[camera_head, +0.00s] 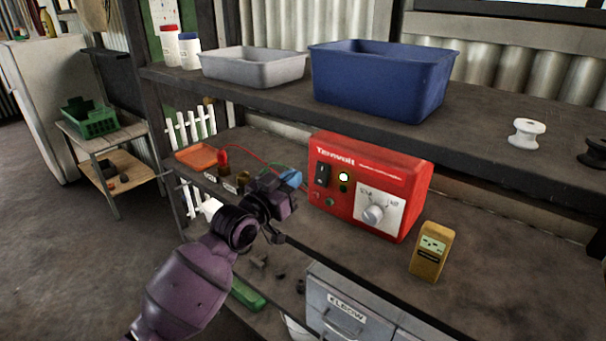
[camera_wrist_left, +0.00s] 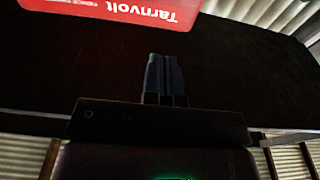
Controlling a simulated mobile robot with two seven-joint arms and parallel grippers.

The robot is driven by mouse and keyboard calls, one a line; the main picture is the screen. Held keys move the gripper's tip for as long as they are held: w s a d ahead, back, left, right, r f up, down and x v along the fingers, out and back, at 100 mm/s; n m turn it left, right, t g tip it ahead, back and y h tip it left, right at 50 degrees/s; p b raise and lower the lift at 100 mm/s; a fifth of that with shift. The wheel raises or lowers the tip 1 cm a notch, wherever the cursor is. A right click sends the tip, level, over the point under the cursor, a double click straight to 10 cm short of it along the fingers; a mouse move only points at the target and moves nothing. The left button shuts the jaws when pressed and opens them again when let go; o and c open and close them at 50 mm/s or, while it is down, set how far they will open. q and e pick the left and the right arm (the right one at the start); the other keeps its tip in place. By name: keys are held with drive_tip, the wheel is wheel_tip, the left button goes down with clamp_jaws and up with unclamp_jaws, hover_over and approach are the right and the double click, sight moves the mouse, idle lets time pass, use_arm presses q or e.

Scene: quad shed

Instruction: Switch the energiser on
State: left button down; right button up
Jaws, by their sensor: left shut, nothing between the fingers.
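The energiser (camera_head: 408,188) is a red box lettered "Tarnvolt" on the lower bench. Its front has a black rocker switch (camera_head: 322,174), a pale round lamp (camera_head: 344,177) and a grey knob (camera_head: 373,214) on a white panel. I cannot tell the rocker's position. My left gripper (camera_head: 288,188) is just left of the box, apart from the switch in the picture. In the left wrist view its fingers (camera_wrist_left: 165,80) are together and empty, and the energiser (camera_wrist_left: 110,10) shows upside down beyond them. My right gripper is not in view.
A yellow meter (camera_head: 432,252) stands right of the energiser. A red-topped terminal (camera_head: 223,160) with wires and an orange tray (camera_head: 197,156) are at the left. The upper shelf holds a blue bin (camera_head: 380,80) and a grey tray (camera_head: 254,68). Drawers (camera_head: 345,315) are below.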

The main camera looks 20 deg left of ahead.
use_arm(q)
drive_tip(key=shift+s+a+r, duration=0.2)
drive_tip(key=shift+s+a, duration=0.05)
drive_tip(key=shift+s, duration=0.45)
drive_tip(key=shift+s+a+r, duration=0.15)
drive_tip(key=shift+s+a, duration=0.15)
drive_tip(key=shift+s, duration=0.35)
drive_tip(key=shift+s+a+r, duration=0.2)
drive_tip(key=shift+s+a, duration=0.05)
drive_tip(key=shift+s, duration=0.45)
drive_tip(key=s+a+f+g+y, duration=0.1)
drive_tip(key=s+f+y, duration=0.1)
drive_tip(key=s+f, duration=0.3)
drive_tip(key=s+a+f+n+g+y, duration=0.1)
drive_tip(key=s+f, duration=0.1)
drive_tip(key=f, duration=0.6)
drive_tip(key=s+a+f+g+y, duration=0.1)
drive_tip(key=s+f+y, duration=0.1)
drive_tip(key=s+f, duration=0.3)
drive_tip(key=s+a+f+n+g+y, duration=0.1)
drive_tip(key=s+f+g, duration=0.3)
drive_tip(key=s+f, duration=1.1)
drive_tip(key=s+n, duration=0.1)
drive_tip(key=s, duration=0.1)
drive_tip(key=shift+s+a+f+y, duration=0.15)
drive_tip(key=shift+s+a+y, duration=0.15)
drive_tip(key=shift+a+y, duration=0.1)
